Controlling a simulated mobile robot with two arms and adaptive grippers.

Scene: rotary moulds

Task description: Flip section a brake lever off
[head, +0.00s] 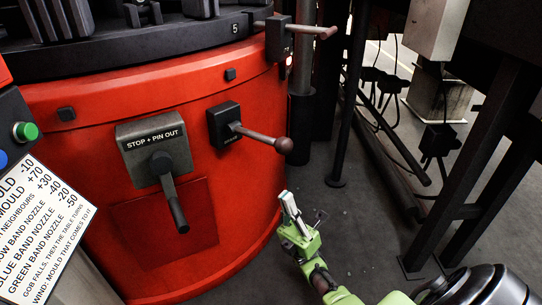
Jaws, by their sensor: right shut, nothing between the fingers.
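A lever with a brown ball knob (283,145) sticks out to the right from a small black box (225,125) on the red drum. My left gripper is not in view.
The red drum (90,95) fills the left. Above the knob, another lever (310,32) juts out from a dark block near the number 5. A sign and a green button (25,131) stand at far left. Dark posts and a frame (465,170) stand at right, with open floor between.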

